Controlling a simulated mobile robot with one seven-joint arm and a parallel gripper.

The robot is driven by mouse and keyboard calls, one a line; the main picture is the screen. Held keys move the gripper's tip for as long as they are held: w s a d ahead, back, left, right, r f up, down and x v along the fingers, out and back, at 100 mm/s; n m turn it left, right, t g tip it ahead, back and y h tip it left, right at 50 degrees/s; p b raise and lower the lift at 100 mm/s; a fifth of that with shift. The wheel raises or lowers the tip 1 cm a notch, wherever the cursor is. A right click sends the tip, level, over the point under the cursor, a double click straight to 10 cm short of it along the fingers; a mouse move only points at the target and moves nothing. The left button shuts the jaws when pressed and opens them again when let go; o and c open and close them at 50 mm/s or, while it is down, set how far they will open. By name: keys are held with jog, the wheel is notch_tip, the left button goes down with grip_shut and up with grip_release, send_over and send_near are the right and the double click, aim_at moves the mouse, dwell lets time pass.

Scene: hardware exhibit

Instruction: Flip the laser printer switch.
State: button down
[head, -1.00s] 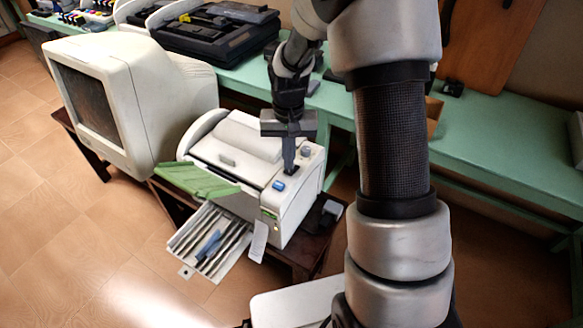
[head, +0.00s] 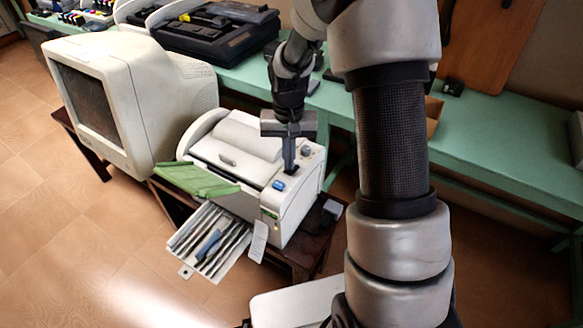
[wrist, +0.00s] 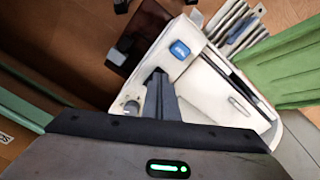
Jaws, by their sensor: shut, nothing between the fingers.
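The white laser printer (head: 296,208) stands on a low dark table, with a green flap and a paper tray at its front. It also shows in the wrist view (wrist: 208,88). On its top right panel are a blue button (head: 279,185) and a round grey knob (head: 305,151). A small dark part lies under my fingertips, between button and knob; it is mostly hidden, so I cannot tell whether it is the switch. My gripper (head: 290,170) is shut and empty, pointing down at this panel. In the wrist view its fingertips (wrist: 157,76) are close to the blue button (wrist: 179,50); contact is unclear.
A large old CRT monitor (head: 120,100) stands left of the printer. A long green bench (head: 490,135) runs behind, holding a black opened machine (head: 215,35). The printer's low dark table (head: 310,250) shows at right. Tiled floor (head: 60,220) is free at front left.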

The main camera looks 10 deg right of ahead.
jog(key=shift+f+b, duration=0.4)
jog(key=shift+f, duration=0.25)
jog(key=shift+r, duration=0.1)
jog(key=shift+r+p, duration=2.55)
jog(key=shift+r, duration=0.9)
jog(key=s+r+t+p, duration=0.1)
jog(key=s+r+p, duration=0.2)
jog(key=r, duration=0.9)
jog(key=s+r+n+t+p, duration=0.3)
jog(key=s+r+p, duration=0.3)
jog(key=s+r, duration=1.3)
jog(key=shift+r+t, duration=0.45)
jog(key=shift+t, duration=0.35)
